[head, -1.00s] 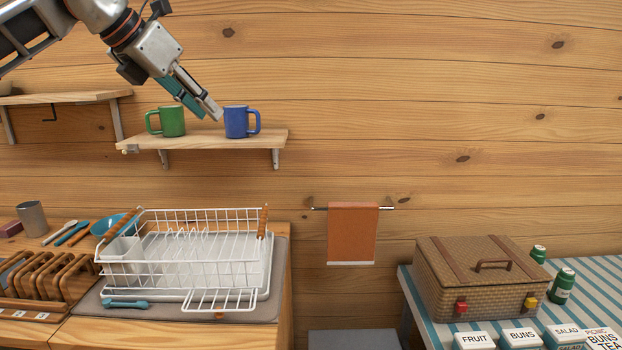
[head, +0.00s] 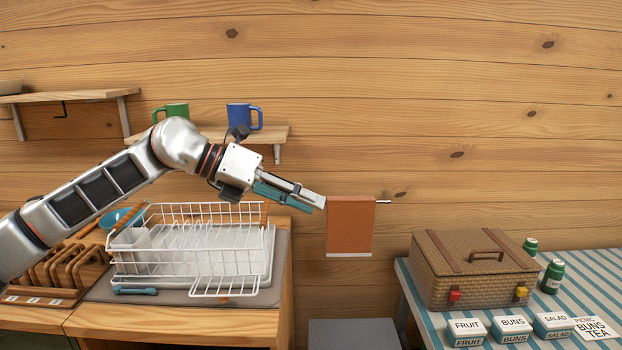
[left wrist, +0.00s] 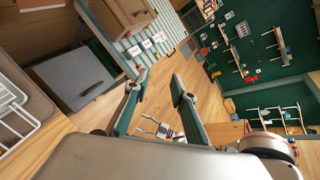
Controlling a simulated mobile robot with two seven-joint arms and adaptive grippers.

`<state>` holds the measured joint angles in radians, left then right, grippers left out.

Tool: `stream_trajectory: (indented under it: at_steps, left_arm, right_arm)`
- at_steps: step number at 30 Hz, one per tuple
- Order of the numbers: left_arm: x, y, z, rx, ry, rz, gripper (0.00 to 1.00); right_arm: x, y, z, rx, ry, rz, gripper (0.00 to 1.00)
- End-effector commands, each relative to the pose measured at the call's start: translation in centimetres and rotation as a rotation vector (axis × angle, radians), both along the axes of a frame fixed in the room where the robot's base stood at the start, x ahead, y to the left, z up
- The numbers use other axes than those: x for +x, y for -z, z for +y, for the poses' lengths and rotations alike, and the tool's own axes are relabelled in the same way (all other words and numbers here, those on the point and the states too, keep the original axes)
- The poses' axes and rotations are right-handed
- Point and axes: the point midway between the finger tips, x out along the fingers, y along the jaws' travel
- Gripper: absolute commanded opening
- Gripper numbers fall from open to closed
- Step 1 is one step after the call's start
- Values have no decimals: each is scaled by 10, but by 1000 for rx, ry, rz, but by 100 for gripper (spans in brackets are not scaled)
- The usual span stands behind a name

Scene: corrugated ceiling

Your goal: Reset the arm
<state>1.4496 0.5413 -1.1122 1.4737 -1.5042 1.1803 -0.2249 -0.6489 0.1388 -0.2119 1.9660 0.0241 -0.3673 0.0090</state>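My left arm comes in from the left in the head view. Its gripper (head: 314,200) points right and slightly down, beside the orange towel (head: 350,226) on the wall rail. In the left wrist view the two fingers of the left gripper (left wrist: 157,88) stand apart with nothing between them. A blue mug (head: 240,116) and a green mug (head: 176,109) stand on the wall shelf (head: 268,133), above the arm and apart from the gripper. The arm hides part of the shelf and of the green mug.
A white dish rack (head: 200,265) stands on the counter below the arm. A wicker basket (head: 470,275), green cans and labelled boxes (head: 466,330) are on the striped table at right. The wall's upper right is clear. The wrist view shows open floor (left wrist: 160,85).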

Motion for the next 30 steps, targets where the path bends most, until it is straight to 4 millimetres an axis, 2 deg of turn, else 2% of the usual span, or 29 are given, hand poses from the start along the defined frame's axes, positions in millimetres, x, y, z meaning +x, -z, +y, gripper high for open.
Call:
stream_trajectory:
  at_steps: [1, 6, 10, 14, 19, 23, 26, 30]
  left_arm:
    - [-10, 16, -15, -71, 19, 53, 25]
    - [-37, 41, -51, -317, 39, 215, 25]
    - [-50, 55, -65, -506, 14, 353, 25]
    - [-56, 70, -67, -692, -46, 496, 25]
    - [-55, 96, -55, -920, -170, 691, 25]
    - [-50, 128, -35, -1080, -301, 844, 25]
    - [-48, 160, -15, -1192, -422, 960, 25]
    - [-50, 216, 19, -1329, -617, 1124, 25]
  right_arm:
    - [-1, 1, 0, 0, -1, 2, 55]
    - [-1, 2, 0, -1, 0, 4, 55]
    - [-2, 3, 0, -1, 0, 5, 55]
    - [-2, 3, 0, -1, -1, 7, 55]
    - [-2, 4, 0, -1, -1, 7, 55]
    - [-2, 4, 0, -1, -1, 7, 55]
    - [-2, 3, 0, -1, -1, 6, 55]
    - [-1, 3, 0, -2, -2, 6, 55]
